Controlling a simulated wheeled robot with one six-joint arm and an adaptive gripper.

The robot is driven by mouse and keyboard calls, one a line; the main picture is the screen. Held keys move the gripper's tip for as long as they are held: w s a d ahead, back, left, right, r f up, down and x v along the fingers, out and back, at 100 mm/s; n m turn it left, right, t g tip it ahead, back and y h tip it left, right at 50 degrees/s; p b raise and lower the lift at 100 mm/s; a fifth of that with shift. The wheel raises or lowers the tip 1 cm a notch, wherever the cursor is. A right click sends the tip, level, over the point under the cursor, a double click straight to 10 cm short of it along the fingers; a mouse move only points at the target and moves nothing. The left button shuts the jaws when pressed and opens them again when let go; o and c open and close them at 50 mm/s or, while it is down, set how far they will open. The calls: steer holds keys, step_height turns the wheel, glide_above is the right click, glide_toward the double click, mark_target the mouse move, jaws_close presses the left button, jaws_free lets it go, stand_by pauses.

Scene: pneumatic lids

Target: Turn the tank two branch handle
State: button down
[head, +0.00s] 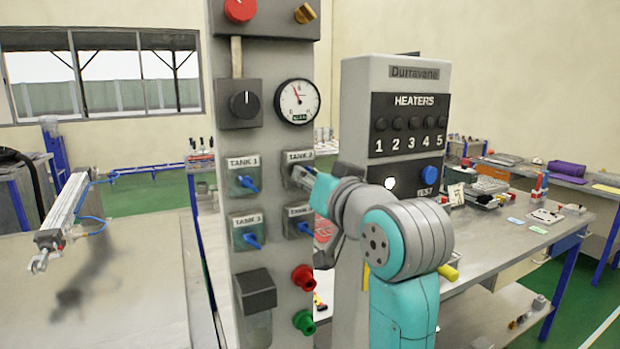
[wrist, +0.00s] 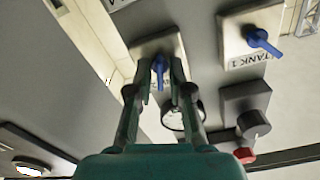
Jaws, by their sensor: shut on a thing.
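The tank two branch handle is a blue lever (wrist: 158,70) on a pale square plate, seen between the fingertips in the wrist view. In the head view the TANK 2 plate (head: 299,157) shows at the upper right of the valve group, and its lever is hidden behind my gripper. My gripper (head: 302,176) reaches in from the right against that plate; in the wrist view my gripper (wrist: 160,84) has a finger on each side of the blue lever and is shut on it.
The blue TANK 1 handle (head: 248,184) is left of it, with the TANK 3 handle (head: 252,241) and another blue handle (head: 305,229) below. The gauge (head: 297,101) and black knob (head: 244,105) are above. The heaters cabinet (head: 350,90) stands close on the right.

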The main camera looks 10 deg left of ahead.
steer(key=n, duration=1.2)
steer(key=shift+f+n, duration=0.1)
steer(key=shift+n, duration=0.2)
stand_by(0.4)
steer(key=c, duration=1.3)
jaws_free()
steer(key=shift+s, duration=0.1)
steer(key=v, duration=1.1)
steer(key=shift+s+d, duration=0.25)
steer(key=shift+s, duration=0.05)
